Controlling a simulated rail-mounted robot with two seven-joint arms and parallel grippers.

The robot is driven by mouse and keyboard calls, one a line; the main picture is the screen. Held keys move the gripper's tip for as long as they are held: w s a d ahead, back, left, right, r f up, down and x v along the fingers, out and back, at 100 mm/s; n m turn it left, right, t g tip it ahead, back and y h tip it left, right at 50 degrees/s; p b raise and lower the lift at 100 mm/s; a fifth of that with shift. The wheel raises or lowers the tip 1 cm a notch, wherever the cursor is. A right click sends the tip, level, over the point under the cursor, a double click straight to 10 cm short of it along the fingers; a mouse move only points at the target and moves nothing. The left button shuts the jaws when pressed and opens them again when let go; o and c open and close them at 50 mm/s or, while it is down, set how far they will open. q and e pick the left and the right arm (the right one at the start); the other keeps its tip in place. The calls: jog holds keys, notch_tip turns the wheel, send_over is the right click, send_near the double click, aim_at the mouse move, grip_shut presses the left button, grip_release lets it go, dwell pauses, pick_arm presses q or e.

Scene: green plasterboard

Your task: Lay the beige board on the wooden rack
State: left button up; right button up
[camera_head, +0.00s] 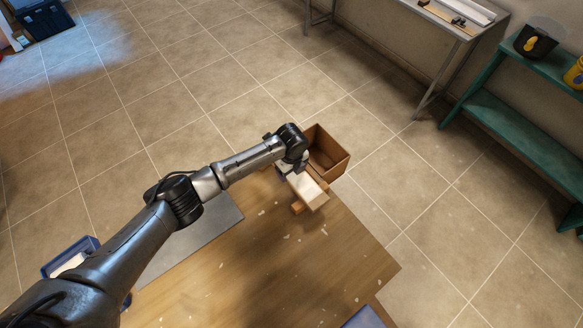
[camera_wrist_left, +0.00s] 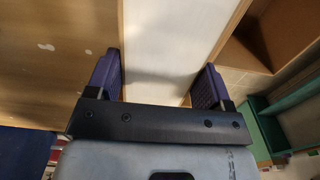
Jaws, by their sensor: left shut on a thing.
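The beige board (camera_head: 308,190) is at the far corner of the wooden table in the head view. My left gripper (camera_head: 288,170) is shut on its near end. In the left wrist view the pale board (camera_wrist_left: 175,35) runs away between the two purple finger pads of my left gripper (camera_wrist_left: 160,82). A small wooden piece, seemingly the wooden rack (camera_head: 298,208), shows beside and below the board, mostly hidden by it. I cannot tell whether the board touches the rack. My right gripper is not in view.
An open brown box (camera_head: 335,168) stands right behind the board. A grey sheet (camera_head: 200,235) lies on the table (camera_head: 260,270) under my left arm. Blue bins sit at the table's left and front edges. A green shelf (camera_head: 500,110) stands far right.

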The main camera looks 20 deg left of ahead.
pick_arm(q)
jog(key=o, duration=1.1)
jog(key=shift+f, duration=0.1)
notch_tip(320, 180, up, 14)
jog(key=shift+p, duration=0.35)
